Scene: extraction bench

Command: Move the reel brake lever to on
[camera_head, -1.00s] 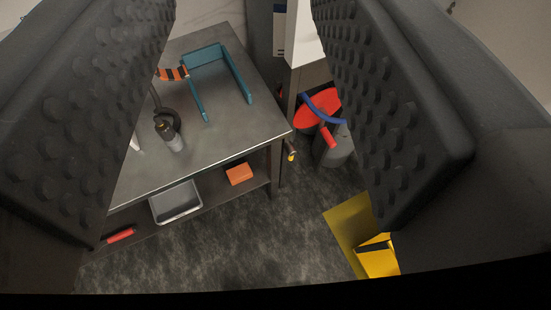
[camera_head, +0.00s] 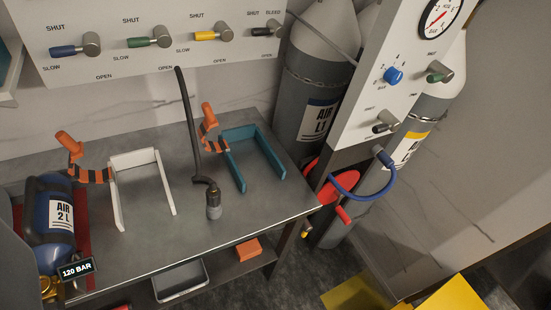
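A red reel (camera_head: 327,181) with a blue hose (camera_head: 352,193) is low beside the bench's right end, below the white gauge panel. A red handle (camera_head: 343,215) sticks out at its lower right. A small yellow-tipped part (camera_head: 304,234) hangs just left of the reel, near the bench corner. I cannot tell which of these parts is the brake lever, and no on/off marking is readable. My gripper's fingers do not show in this view, so I cannot see whether they hold anything.
The metal bench (camera_head: 270,207) carries a white bracket (camera_head: 165,182), a teal bracket (camera_head: 277,168) and a blue air cylinder (camera_head: 48,240). A valve panel (camera_head: 120,60) is above. Tall grey cylinders (camera_head: 305,90) stand behind the gauge panel (camera_head: 375,105). Yellow objects (camera_head: 448,298) lie low right.

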